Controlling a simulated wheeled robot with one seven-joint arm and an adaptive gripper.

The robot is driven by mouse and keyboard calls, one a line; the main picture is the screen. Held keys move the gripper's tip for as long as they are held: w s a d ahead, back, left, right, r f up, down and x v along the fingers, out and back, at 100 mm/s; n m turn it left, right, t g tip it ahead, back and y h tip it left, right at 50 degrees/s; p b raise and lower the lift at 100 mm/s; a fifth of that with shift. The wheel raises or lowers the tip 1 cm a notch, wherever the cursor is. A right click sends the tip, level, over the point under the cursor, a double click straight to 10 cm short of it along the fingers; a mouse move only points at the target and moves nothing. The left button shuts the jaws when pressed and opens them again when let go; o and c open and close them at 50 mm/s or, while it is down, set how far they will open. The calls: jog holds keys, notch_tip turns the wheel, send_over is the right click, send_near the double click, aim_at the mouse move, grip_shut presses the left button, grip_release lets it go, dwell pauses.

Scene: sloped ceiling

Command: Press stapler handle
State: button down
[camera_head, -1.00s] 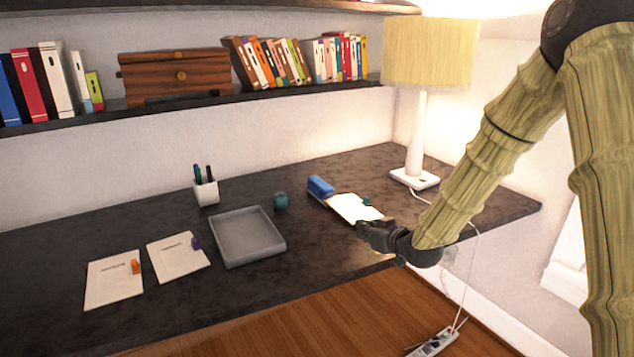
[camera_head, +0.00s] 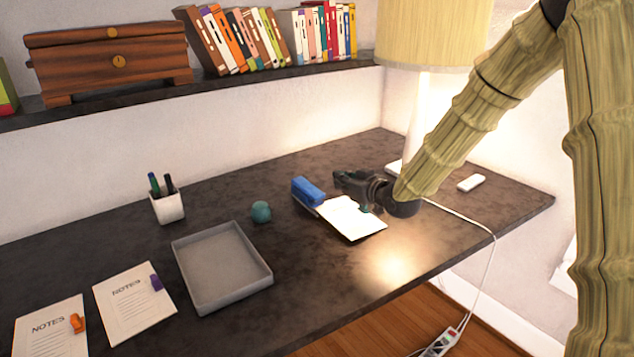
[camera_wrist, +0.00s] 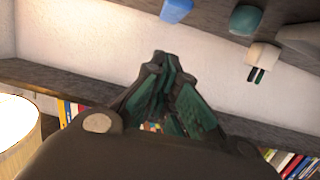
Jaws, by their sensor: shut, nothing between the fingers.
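The blue stapler (camera_head: 307,191) sits on the dark desk at the top left edge of a white paper sheet (camera_head: 352,217). It also shows at the top of the wrist view (camera_wrist: 176,10), cut off by the frame edge. My gripper (camera_head: 338,178) is shut and empty. In the head view it appears just right of the stapler, over the far edge of the paper. I cannot tell its exact height or whether it touches the stapler; in the wrist view a gap shows between them.
A teal round object (camera_head: 261,211), a pen cup (camera_head: 167,204) and a grey tray (camera_head: 222,306) stand left of the stapler. Two note sheets (camera_head: 134,303) lie at far left. A lamp (camera_head: 431,35) stands behind my arm. A shelf (camera_head: 285,78) overhangs the back. The desk's front right is clear.

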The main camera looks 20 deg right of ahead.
jog(key=p, duration=0.1)
send_over(320, 195)
notch_tip(320, 195, down, 2)
jog(key=shift+f, duration=0.15)
notch_tip(320, 195, down, 3)
jog(key=shift+w+r, duration=0.1)
jog(key=shift+a+f+p, duration=0.1)
jog(key=shift+f+p, duration=0.2)
jog(key=shift+f, duration=0.3)
